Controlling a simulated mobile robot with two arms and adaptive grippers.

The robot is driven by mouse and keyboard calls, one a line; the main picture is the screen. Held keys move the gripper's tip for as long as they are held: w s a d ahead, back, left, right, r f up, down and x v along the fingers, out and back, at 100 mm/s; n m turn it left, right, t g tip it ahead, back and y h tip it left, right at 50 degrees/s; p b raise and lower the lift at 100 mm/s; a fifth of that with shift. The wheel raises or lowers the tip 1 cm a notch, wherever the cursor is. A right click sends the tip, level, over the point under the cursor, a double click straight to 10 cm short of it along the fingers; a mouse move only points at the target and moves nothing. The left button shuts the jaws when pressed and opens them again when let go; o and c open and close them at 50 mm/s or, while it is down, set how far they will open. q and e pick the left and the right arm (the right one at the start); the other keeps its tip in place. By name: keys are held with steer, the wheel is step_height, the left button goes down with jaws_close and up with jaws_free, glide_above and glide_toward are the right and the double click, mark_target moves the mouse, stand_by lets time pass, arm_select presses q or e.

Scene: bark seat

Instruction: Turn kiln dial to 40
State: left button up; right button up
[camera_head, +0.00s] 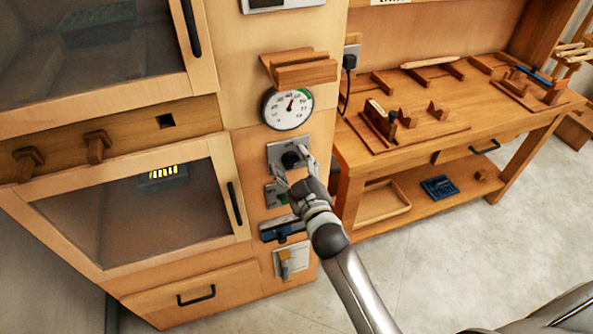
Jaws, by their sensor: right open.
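The kiln is a tall wooden cabinet with two glass doors. The kiln dial is a dark knob (291,158) on a grey plate (274,151) in its right-hand panel. The fingers and wrist hide part of the plate. My left gripper is not in view.
Below the dial are a green-marked switch (275,195), a blue-and-dark fitting (283,229) and a lever plate (291,261). A wooden ledge (300,69) juts out above the gauge. A workbench (440,122) with wooden tools stands close at right.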

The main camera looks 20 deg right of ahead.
steer(key=s, duration=1.2)
steer(key=shift+d, duration=0.2)
steer(key=s+a+f+m+g, duration=0.1)
steer(key=s+f+g, duration=0.2)
steer(key=f, duration=0.8)
steer(key=s+f+g, duration=0.2)
steer(key=s+f, duration=0.2)
steer(key=f, duration=0.8)
steer(key=s+a+f+m+g, duration=0.1)
steer(key=s+f+g, duration=0.2)
steer(key=f, duration=0.8)
steer(key=s+d+f+g, duration=0.2)
steer(key=s+f, duration=0.4)
steer(key=s, duration=0.3)
steer(key=s+d+f+m+g, duration=0.1)
steer(key=s+d+f+g, duration=0.2)
steer(key=s+f, duration=0.4)
steer(key=s+d+f+m+g, duration=0.1)
steer(key=s+d+f+g, duration=0.2)
steer(key=s, duration=0.9)
step_height(320, 180, down, 4)
steer(key=shift+s+d+r+g+h, duration=0.15)
steer(key=shift+s+r+g+h, duration=0.15)
steer(key=shift+s+g, duration=0.15)
